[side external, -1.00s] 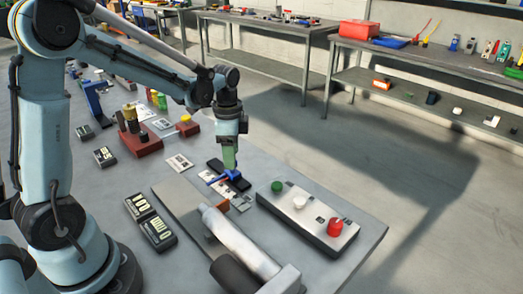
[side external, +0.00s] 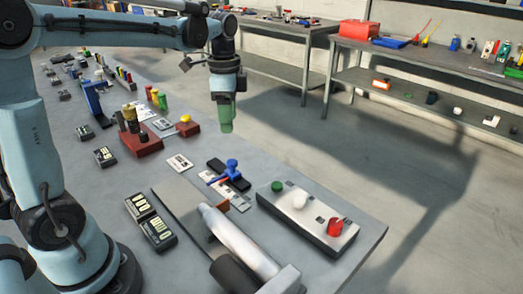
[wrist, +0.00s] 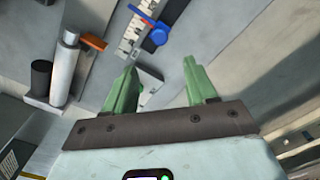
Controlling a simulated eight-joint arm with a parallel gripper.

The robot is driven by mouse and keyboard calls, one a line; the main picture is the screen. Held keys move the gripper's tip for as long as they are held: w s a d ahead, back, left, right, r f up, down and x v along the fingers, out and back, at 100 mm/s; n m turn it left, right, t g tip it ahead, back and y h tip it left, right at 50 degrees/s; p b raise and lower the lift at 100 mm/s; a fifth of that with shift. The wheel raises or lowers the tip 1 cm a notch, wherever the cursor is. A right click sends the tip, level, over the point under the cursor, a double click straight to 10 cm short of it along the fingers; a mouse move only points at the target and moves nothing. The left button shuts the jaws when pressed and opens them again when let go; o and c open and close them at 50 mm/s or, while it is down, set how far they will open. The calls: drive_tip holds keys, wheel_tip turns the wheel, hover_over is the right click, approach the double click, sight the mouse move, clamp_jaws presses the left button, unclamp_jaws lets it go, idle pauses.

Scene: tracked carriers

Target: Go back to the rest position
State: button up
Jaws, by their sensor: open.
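My gripper (side external: 226,127) hangs in the air above the table, its green fingers pointing down. In the wrist view its two fingers (wrist: 160,68) stand apart with nothing between them. Below it a small blue piece (side external: 232,172) with a rounded top sits at a black block and a pale marked strip. The blue piece also shows in the wrist view (wrist: 157,38), beyond the fingertips and apart from them.
A button box (side external: 310,222) with green, white and red buttons stands near the table's right edge. A pale cylinder (side external: 240,244) lies in front. Two dark counters (side external: 158,232) and a red-brown block (side external: 140,145) stand to the left. The air around my gripper is clear.

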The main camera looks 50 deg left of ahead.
drive_tip(key=s+d+f+n+t, duration=0.3)
drive_tip(key=s+d+n+t, duration=0.4)
drive_tip(key=s+n, duration=0.2)
drive_tip(key=shift+s+d, duration=0.2)
drive_tip(key=shift+d, duration=0.15)
drive_tip(key=shift+r, duration=0.1)
idle(1.8)
